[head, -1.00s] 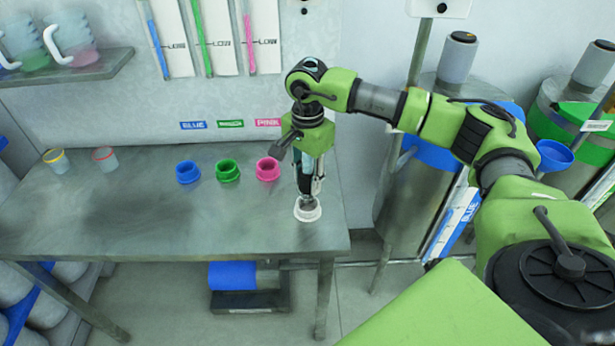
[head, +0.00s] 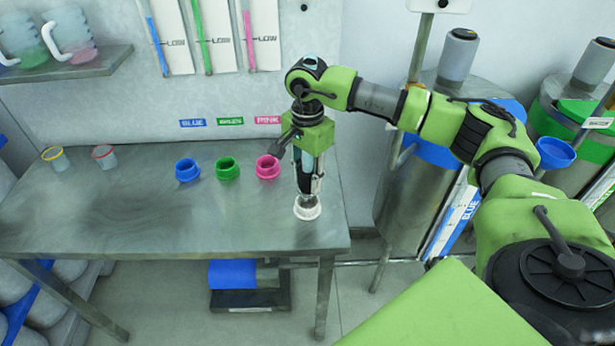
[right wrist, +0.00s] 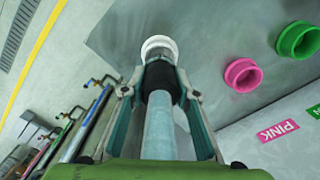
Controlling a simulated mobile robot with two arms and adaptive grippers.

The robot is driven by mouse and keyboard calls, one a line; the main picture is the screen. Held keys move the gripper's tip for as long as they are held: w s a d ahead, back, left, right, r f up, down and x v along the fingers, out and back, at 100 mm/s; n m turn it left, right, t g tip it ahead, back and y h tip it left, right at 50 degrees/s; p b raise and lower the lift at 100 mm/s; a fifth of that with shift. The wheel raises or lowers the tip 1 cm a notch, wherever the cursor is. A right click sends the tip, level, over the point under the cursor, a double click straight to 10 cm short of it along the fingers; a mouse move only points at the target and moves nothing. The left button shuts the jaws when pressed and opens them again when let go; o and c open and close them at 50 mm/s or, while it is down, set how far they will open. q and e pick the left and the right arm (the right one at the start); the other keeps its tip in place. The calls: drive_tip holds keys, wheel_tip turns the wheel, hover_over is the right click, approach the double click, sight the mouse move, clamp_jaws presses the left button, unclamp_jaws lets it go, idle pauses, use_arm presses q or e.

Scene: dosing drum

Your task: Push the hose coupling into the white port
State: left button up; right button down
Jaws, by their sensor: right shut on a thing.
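The white port (head: 307,212) is a short white ring standing near the right front corner of the grey table. It also shows in the right wrist view (right wrist: 152,43), just beyond the fingertips. My right gripper (head: 308,192) points down right above the port. It is shut on the hose coupling, whose dark collar (right wrist: 160,83) sits between the fingers in the right wrist view, with the pale blue hose (right wrist: 160,132) running back from it. The coupling's end lines up with the port and meets it; how deep it sits is hidden. My left gripper is not in view.
Blue (head: 187,171), green (head: 227,169) and pink (head: 268,167) ports stand in a row further back on the table (head: 130,215). Two small cups are at the left. A steel drum (head: 420,200) stands right of the table. The table's front middle is clear.

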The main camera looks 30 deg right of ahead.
drive_tip(key=shift+f, duration=0.3)
idle(0.4)
drive_tip(key=shift+f+b, duration=0.45)
drive_tip(key=shift+b, duration=0.15)
drive_tip(key=shift+f, duration=0.1)
drive_tip(key=shift+f+b, duration=0.9)
drive_tip(key=shift+f, duration=0.1)
drive_tip(key=c, duration=1.5)
unclamp_jaws()
drive_tip(key=shift+r, duration=0.1)
